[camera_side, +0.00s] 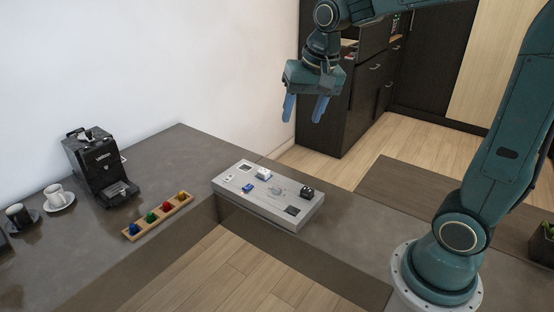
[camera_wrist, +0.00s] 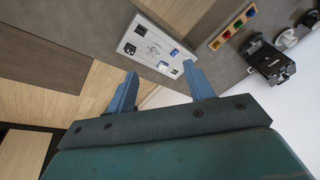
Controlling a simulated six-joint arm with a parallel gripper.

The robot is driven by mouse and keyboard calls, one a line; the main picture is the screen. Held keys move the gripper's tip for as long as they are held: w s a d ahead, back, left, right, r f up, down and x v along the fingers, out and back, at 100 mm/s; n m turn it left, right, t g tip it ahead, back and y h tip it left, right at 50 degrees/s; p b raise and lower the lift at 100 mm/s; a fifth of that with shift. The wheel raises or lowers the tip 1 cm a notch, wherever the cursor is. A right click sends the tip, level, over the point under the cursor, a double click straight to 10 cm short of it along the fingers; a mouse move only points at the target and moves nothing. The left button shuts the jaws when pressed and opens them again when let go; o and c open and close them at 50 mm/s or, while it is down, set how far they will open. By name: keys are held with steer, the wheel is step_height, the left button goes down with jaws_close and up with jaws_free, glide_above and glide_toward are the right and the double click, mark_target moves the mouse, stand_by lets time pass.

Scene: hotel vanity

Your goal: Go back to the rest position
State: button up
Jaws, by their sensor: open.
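My gripper (camera_side: 304,108) hangs high in the air above and behind the counter, its two blue fingers apart with nothing between them. In the wrist view the gripper (camera_wrist: 162,88) also shows open and empty. My arm reaches up from its round base at the right and over to the gripper. Below the gripper, a light grey board (camera_side: 258,209) lies on the dark counter; it also shows in the wrist view (camera_wrist: 140,44). The board carries a white piece, a blue piece and a black piece. No contact between gripper and board shows.
A coffee machine (camera_side: 99,167) stands at the left, with a white cup (camera_side: 55,194) and a dark cup (camera_side: 18,214) beside it. A wooden strip (camera_side: 158,216) holds several coloured capsules. A dark cabinet (camera_side: 354,100) stands behind. A potted plant (camera_side: 545,242) is at the right edge.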

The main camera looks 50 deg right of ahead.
steer(key=s+a+n+t, duration=0.1)
steer(key=s+n, duration=0.3)
steer(key=s, duration=0.4)
steer(key=s+a+n+t, duration=0.1)
steer(key=s+a+n, duration=0.2)
steer(key=s, duration=0.6)
steer(key=shift+a+n+y, duration=0.3)
steer(key=shift+a+n, duration=0.1)
steer(key=shift+a, duration=0.2)
steer(key=shift+r, duration=0.1)
